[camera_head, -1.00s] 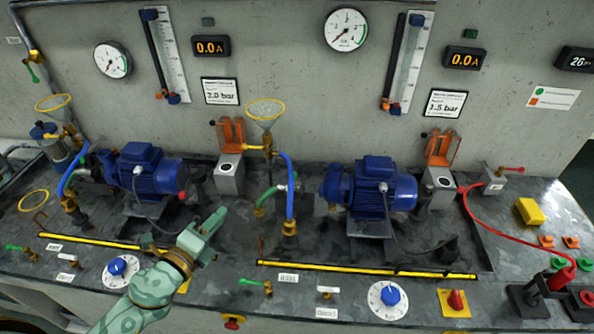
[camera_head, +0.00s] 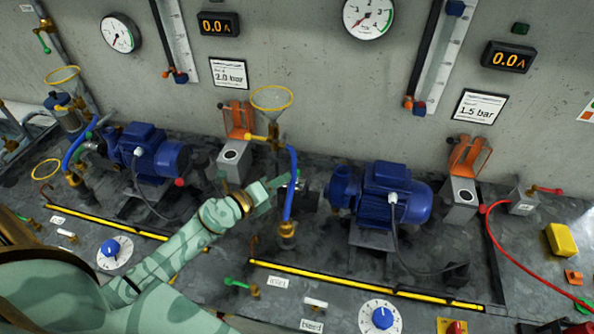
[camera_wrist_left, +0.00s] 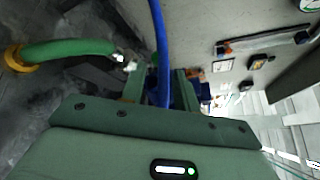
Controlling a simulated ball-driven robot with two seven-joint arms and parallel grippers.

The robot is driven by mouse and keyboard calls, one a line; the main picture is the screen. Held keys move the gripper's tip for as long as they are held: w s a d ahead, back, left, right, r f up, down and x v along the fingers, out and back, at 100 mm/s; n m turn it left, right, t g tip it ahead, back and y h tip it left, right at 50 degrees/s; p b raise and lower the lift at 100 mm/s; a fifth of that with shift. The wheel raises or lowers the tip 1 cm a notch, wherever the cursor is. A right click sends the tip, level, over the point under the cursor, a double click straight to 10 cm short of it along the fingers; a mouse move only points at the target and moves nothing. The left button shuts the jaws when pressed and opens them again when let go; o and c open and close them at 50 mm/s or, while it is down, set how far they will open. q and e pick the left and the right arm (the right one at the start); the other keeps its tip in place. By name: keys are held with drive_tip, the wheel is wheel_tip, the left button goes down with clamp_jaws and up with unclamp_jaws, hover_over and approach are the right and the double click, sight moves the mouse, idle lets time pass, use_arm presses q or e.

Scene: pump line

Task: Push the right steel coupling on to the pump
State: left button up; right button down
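The right pump (camera_head: 341,188) is blue, on the left end of the right blue motor (camera_head: 397,194). My left gripper (camera_head: 278,187) is left of this pump, at the blue hose (camera_head: 292,190). In the left wrist view its fingers (camera_wrist_left: 160,88) are apart, so it is open. The blue hose (camera_wrist_left: 159,45) runs upright across the gap between them. The green hose (camera_wrist_left: 70,50) comes in from the left and ends in a small steel coupling (camera_wrist_left: 128,63) close to the left fingertip. In the head view my gripper largely hides the green hose and coupling. My right gripper is out of view.
A brass valve with a yellow-rimmed funnel (camera_head: 272,98) stands just behind my left gripper. The left motor (camera_head: 150,155) is further left. A yellow strip (camera_head: 360,284) runs along the bench front. A red cable (camera_head: 515,262) lies at the right.

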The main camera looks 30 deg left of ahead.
sight(293, 174)
use_arm(q)
drive_tip(key=b+x, duration=0.1)
drive_tip(key=x, duration=0.6)
clamp_jaws()
drive_tip(key=d+p, duration=0.1)
drive_tip(key=d, duration=0.1)
drive_tip(key=w+d, duration=0.1)
drive_tip(key=d, duration=0.1)
drive_tip(key=shift+d+r+p, duration=0.15)
drive_tip(key=shift+d+p, duration=0.05)
drive_tip(key=shift+p, duration=0.2)
drive_tip(key=shift+w+d, duration=0.15)
drive_tip(key=shift+d, duration=0.2)
unclamp_jaws()
drive_tip(key=shift+d, duration=0.15)
